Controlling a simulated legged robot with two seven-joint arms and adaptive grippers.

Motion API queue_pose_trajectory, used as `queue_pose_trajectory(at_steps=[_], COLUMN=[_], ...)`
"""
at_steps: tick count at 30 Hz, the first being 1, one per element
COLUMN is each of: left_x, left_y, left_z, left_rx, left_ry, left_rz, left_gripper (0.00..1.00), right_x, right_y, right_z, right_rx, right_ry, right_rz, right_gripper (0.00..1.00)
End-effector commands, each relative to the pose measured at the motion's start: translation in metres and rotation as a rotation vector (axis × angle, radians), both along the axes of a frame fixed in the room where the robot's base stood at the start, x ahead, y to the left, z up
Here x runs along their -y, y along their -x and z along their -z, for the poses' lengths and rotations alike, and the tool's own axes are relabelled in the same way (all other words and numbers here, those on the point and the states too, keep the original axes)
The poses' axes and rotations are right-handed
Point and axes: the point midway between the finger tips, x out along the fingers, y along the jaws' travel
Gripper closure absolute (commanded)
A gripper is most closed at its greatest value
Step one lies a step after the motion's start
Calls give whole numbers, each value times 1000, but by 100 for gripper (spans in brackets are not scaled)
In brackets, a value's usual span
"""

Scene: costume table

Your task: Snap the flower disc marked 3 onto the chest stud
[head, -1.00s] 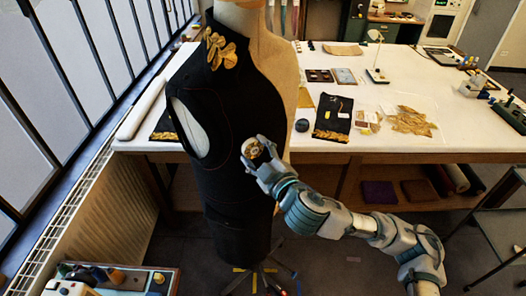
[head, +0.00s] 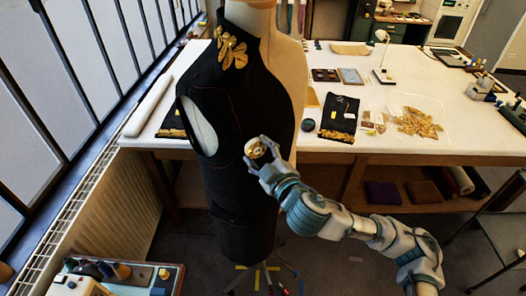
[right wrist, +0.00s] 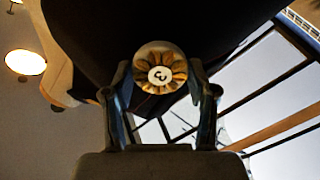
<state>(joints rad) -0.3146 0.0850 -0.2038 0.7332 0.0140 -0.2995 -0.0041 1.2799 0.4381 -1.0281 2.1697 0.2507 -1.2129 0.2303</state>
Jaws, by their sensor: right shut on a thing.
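The flower disc (head: 255,148) is small and gold with a pale centre. In the right wrist view the disc (right wrist: 160,77) shows gold petals around a white centre with a 3, which reads turned over. My right gripper (head: 258,154) is shut on it, one finger on each side, in front of the black garment (head: 235,190) on the dress form. In the right wrist view the gripper (right wrist: 160,88) has the dark garment behind the disc. I cannot tell whether the disc touches the garment. The chest stud is not visible. My left gripper is not in view.
Gold leaf ornaments (head: 231,48) sit at the garment's collar. A white worktable (head: 390,135) behind holds a folded black cloth (head: 340,115), gold pieces (head: 418,122) and a lamp (head: 382,60). A tool tray (head: 120,280) is at lower left. The form stands on a legged base.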

Motion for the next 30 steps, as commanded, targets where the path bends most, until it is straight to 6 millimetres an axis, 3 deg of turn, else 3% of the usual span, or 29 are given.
queue_pose_trajectory(at_steps=[30], left_x=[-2], left_y=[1], left_z=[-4], left_rx=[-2], left_ry=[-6], left_rz=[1], left_gripper=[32], right_x=[18], right_y=[-9], right_z=[0], right_rx=[-1], right_ry=[-2], right_rz=[0], right_gripper=[73])
